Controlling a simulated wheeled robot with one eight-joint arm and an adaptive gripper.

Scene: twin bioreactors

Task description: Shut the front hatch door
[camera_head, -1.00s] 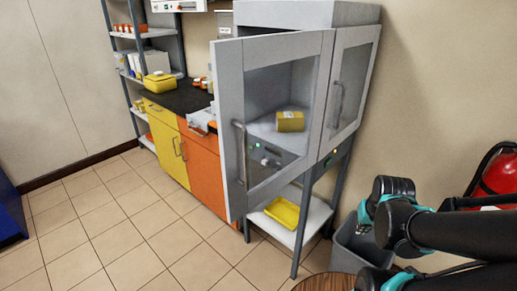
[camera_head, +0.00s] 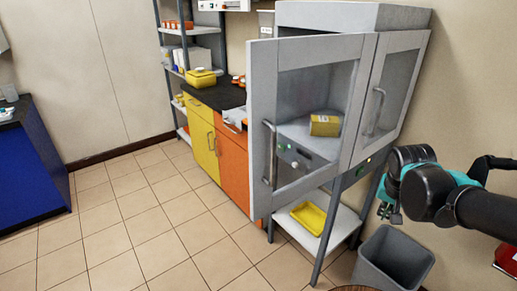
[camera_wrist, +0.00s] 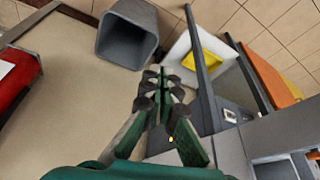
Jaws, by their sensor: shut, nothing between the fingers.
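The grey-framed glass hatch door (camera_head: 262,125) of the cabinet (camera_head: 350,16) stands swung open toward the left in the head view, with a vertical bar handle (camera_head: 270,152). A second glass door (camera_head: 385,98) on the right looks closed. A yellow container (camera_head: 325,124) is inside the cabinet, seen through the open door's glass. My gripper (camera_head: 388,210) is to the right of the cabinet, apart from the open door and its handle. In the wrist view its fingers (camera_wrist: 165,78) are together and empty; the open door cannot be made out there.
A grey bin (camera_head: 392,259) stands on the floor below my arm. A yellow tray (camera_head: 309,217) lies on the white lower shelf under the cabinet. Yellow and orange cupboards (camera_head: 232,164) stand behind the open door. The tiled floor (camera_head: 165,235) at left is clear.

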